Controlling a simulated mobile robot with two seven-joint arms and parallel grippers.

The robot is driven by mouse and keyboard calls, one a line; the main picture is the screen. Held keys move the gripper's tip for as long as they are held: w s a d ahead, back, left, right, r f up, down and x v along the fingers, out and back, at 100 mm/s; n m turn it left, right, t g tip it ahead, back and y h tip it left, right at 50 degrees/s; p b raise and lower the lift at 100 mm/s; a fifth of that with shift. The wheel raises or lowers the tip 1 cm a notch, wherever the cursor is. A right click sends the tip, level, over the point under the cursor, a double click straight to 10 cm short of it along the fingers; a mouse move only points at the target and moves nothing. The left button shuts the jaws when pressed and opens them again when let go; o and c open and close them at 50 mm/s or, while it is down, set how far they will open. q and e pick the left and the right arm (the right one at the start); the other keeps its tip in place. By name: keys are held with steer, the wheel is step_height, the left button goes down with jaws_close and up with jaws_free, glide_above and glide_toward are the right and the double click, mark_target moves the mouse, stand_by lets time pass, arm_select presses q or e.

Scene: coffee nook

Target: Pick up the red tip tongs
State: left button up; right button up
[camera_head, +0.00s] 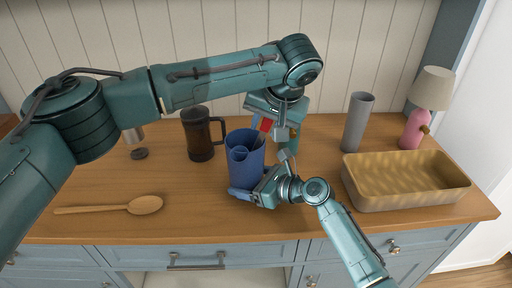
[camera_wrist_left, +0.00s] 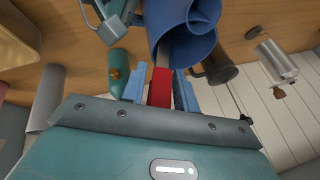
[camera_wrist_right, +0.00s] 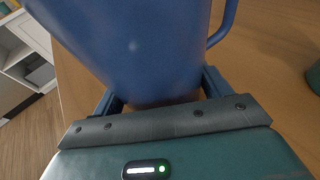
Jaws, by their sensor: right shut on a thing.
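The red tip (camera_head: 265,124) of the tongs sticks up above the blue jug (camera_head: 246,175). Its lower part runs down into the jug and is hidden. The red tip (camera_wrist_left: 160,88) also shows in the left wrist view, between the fingers of my left gripper (camera_wrist_left: 161,86). Those fingers stand apart on either side of it, just above the jug's rim. My right gripper (camera_head: 263,178) is shut on the jug's lower side. In the right wrist view, the jug (camera_wrist_right: 140,50) fills the space between its fingers.
A dark mug (camera_head: 200,138) stands left of the jug, and a wooden spoon (camera_head: 143,205) lies front left. A green object (camera_head: 291,142) stands close behind. To the right are a grey cylinder (camera_head: 357,122), a basket (camera_head: 405,197) and a pink lamp (camera_head: 415,127).

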arm_select(q)
jaws_close()
steer(key=shift+r, duration=0.15)
step_height(320, 180, up, 18)
stand_by(0.7)
arm_select(e)
steer(key=o, duration=0.8)
